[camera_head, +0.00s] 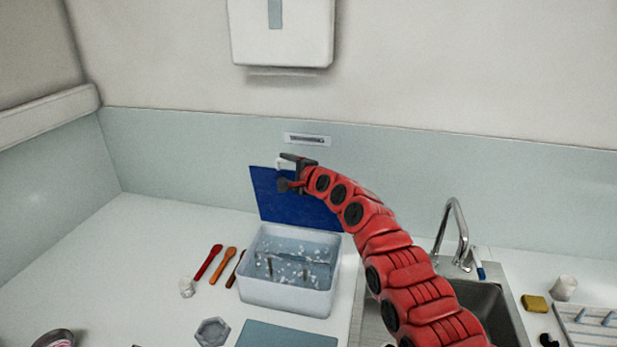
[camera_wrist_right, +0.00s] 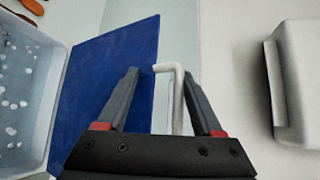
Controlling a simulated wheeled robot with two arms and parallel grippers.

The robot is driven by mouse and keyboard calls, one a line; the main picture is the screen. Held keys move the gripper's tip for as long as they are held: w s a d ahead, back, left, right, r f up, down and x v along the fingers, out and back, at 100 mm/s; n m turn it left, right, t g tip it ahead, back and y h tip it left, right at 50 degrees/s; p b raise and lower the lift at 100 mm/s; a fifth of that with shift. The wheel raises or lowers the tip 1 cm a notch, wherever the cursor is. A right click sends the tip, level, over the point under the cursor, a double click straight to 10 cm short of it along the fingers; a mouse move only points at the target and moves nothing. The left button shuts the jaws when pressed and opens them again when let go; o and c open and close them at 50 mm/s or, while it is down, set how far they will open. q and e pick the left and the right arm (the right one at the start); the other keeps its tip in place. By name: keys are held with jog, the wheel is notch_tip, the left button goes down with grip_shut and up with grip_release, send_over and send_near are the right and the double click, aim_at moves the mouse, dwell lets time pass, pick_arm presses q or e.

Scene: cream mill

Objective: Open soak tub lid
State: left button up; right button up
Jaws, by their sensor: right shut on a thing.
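The soak tub (camera_head: 285,293) is a translucent white box on the counter, with water and white bits inside; its edge also shows in the right wrist view (camera_wrist_right: 58,75). Its blue lid (camera_head: 292,206) stands raised at the back of the tub, tilted up toward the wall. My right gripper (camera_head: 283,174) is at the top edge of the lid, shut on the white lid handle (camera_wrist_right: 176,100). In the right wrist view the handle lies between the fingers (camera_wrist_right: 163,100), and the blue lid (camera_wrist_right: 115,80) is to the left. My left gripper is not in view.
A sink (camera_head: 483,307) with a faucet (camera_head: 458,232) is at right. A hexagonal dish (camera_head: 212,332) and a blue-grey mat (camera_head: 285,337) are in front. A white dispenser (camera_head: 282,35) hangs above.

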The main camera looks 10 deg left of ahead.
jog(key=b+v, duration=0.7)
jog(key=v, duration=1)
jog(key=shift+b, duration=0.4)
